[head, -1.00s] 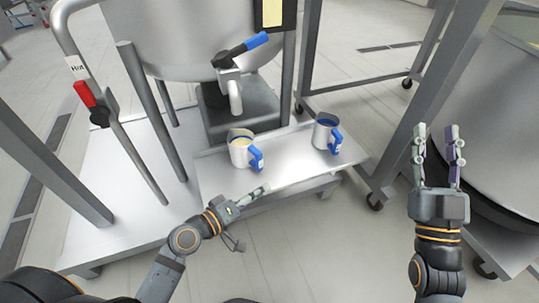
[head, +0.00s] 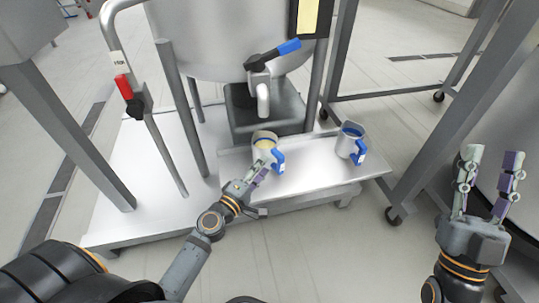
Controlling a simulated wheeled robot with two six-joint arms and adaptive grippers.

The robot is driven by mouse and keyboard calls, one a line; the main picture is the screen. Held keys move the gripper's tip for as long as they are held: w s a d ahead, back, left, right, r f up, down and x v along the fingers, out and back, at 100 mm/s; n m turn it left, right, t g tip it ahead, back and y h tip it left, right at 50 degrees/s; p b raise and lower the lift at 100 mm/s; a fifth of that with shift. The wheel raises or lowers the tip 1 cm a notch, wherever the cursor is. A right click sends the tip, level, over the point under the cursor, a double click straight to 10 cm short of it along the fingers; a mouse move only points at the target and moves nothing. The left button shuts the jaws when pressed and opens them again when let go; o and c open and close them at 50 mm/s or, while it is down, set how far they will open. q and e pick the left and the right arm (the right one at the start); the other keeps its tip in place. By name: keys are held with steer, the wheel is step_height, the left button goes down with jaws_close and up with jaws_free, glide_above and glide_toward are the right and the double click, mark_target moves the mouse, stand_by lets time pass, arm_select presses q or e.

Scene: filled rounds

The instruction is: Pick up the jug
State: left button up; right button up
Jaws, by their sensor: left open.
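A pale metal jug (head: 265,143) with a blue handle (head: 278,161) and pale yellow contents stands upright on the low shelf (head: 310,172) under the tank's spout. A second jug (head: 346,139) with a blue handle and a bluish inside stands further right on the same shelf. My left gripper (head: 262,173) is open, with its fingertips just in front of the first jug, close to its handle. I cannot tell whether they touch it. My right gripper (head: 493,156) is open and empty at the right, away from both jugs.
The steel tank (head: 215,40) has a spout (head: 263,95) with a blue-tipped lever (head: 288,47) above the first jug. A pipe with a red handle (head: 123,87) and metal legs stand at the left. A wheeled frame stands at the right. The front floor is clear.

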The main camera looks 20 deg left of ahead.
mark_target(274, 155)
arm_select(q)
steer(key=shift+x, duration=1.15)
arm_select(e)
steer(key=w+f+m+g+h, duration=0.1)
steer(key=w+f+g, duration=0.1)
steer(key=f, duration=0.3)
steer(key=shift+w+d+g, duration=0.15)
steer(key=shift+w+g, duration=0.25)
steer(key=shift+w, duration=0.3)
arm_select(q)
steer(key=p+x, duration=0.1)
steer(key=x, duration=0.4)
steer(key=shift+r, duration=0.15)
jaws_close()
arm_select(e)
step_height(274, 155, down, 9)
steer(key=w+g+h, duration=0.1)
steer(key=w+g, duration=0.1)
steer(key=g, duration=0.2)
steer(key=shift+w+f+m, duration=0.15)
steer(key=shift+m, duration=0.15)
arm_select(q)
steer(key=shift+p, duration=0.3)
